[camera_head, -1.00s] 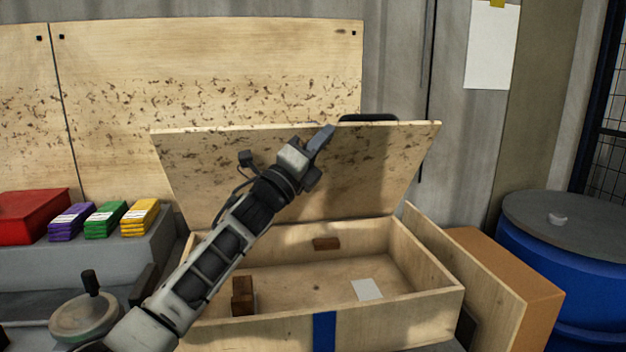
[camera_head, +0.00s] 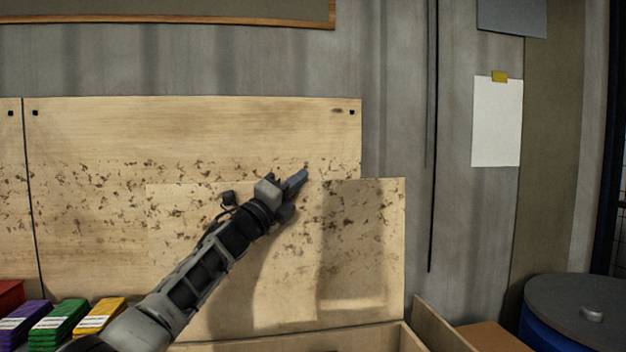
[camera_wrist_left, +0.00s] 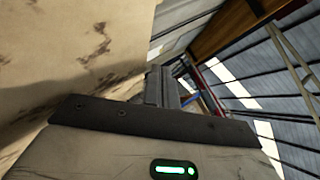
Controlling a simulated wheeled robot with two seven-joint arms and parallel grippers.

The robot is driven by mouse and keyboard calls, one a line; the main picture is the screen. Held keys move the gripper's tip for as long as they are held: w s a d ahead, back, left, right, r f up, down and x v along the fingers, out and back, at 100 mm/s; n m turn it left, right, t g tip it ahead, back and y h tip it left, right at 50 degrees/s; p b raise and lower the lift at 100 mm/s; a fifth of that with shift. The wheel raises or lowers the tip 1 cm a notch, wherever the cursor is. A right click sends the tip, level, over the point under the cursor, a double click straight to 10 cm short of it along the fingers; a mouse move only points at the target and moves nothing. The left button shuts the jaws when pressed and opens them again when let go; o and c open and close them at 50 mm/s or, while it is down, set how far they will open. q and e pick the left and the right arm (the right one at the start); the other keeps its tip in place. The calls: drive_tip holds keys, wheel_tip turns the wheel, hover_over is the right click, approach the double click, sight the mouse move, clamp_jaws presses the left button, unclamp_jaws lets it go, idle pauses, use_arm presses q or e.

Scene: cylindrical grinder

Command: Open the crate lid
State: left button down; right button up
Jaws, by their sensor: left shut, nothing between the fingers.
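The crate lid (camera_head: 365,245) stands raised, close to upright, in front of the wooden wall panel in the head view. Only the top of the crate's walls (camera_head: 385,337) shows at the bottom edge; its inside is out of view. My left gripper (camera_head: 298,180) is shut and empty, at the lid's upper edge on the near side. I cannot tell whether it touches the lid. In the left wrist view, the shut fingers (camera_wrist_left: 160,88) show beside a speckled wooden surface on the left. My right gripper is not in view.
Purple, green and yellow stacks (camera_head: 60,322) lie at the lower left. A blue drum (camera_head: 545,335) with a grey top (camera_head: 575,305) stands at the lower right. A speckled wooden panel (camera_head: 190,130) backs the lid. A white sheet (camera_head: 497,122) hangs on the wall.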

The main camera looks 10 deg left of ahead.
use_arm(q)
drive_tip(key=shift+w+a, duration=0.25)
drive_tip(key=shift+w, duration=0.05)
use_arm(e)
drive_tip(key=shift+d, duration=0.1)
use_arm(q)
drive_tip(key=shift+s+f, duration=0.1)
drive_tip(key=b+v, duration=0.3)
drive_tip(key=v, duration=1.2)
drive_tip(key=shift+s+b, duration=0.35)
drive_tip(key=shift+s, duration=0.1)
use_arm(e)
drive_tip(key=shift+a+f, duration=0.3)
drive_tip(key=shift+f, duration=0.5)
